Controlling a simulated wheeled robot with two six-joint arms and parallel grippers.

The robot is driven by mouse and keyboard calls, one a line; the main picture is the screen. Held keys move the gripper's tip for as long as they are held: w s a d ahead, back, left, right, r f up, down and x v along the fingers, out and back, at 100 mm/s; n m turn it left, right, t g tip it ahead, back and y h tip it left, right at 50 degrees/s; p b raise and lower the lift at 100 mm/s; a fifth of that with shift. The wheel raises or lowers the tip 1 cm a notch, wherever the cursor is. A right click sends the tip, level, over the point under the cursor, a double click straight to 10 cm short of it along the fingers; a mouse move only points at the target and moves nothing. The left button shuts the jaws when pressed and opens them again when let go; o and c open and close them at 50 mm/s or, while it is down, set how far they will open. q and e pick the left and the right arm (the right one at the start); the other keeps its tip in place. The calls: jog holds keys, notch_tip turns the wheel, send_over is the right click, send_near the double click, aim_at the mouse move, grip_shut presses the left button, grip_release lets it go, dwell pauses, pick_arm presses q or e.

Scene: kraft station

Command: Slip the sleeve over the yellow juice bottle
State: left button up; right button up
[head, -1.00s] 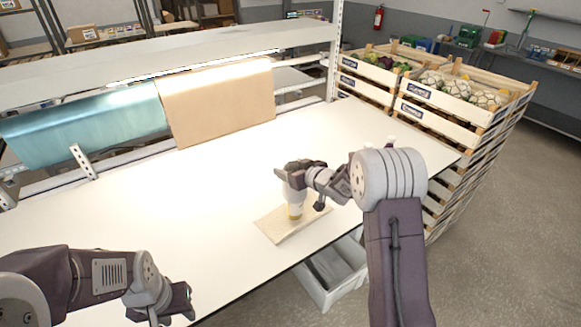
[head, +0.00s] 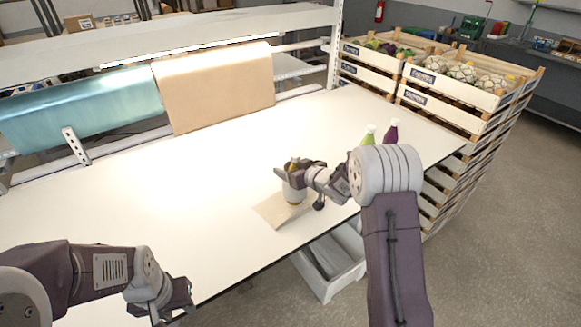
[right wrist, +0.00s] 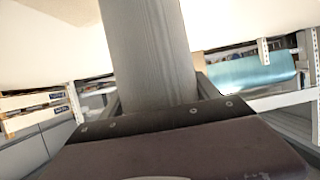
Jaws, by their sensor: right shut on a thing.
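My right gripper (head: 281,174) is shut on a pale grey sleeve (head: 294,194), which fills the right wrist view (right wrist: 150,55) as a ribbed upright wall between the fingers. My left gripper (head: 176,300) is empty, low at the table's front left, and looks open.
The tan board (head: 270,210) lies near the front edge of the white table (head: 150,200). A green bottle (head: 368,136) and a purple bottle (head: 391,133) stand behind my right arm. A grey bin (head: 328,272) is below the edge. The table's left and middle are clear.

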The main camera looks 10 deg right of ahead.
jog(key=o, duration=0.9)
jog(key=shift+c, duration=0.2)
jog(key=v, duration=0.9)
jog(key=shift+b, duration=0.45)
jog(key=s+d+f+m+g+h, duration=0.25)
jog(key=s+f+g+h, duration=0.45)
jog(key=s, duration=0.6)
jog(key=s+a+f+m+g+y, duration=0.1)
jog(key=s+a+f+g, duration=0.1)
jog(key=s, duration=0.5)
jog(key=s+a+f+g+y, duration=0.1)
jog(key=s+a+f+g, duration=0.1)
jog(key=s, duration=0.5)
jog(key=shift+m+g+y, duration=0.3)
jog(key=shift+m, duration=0.05)
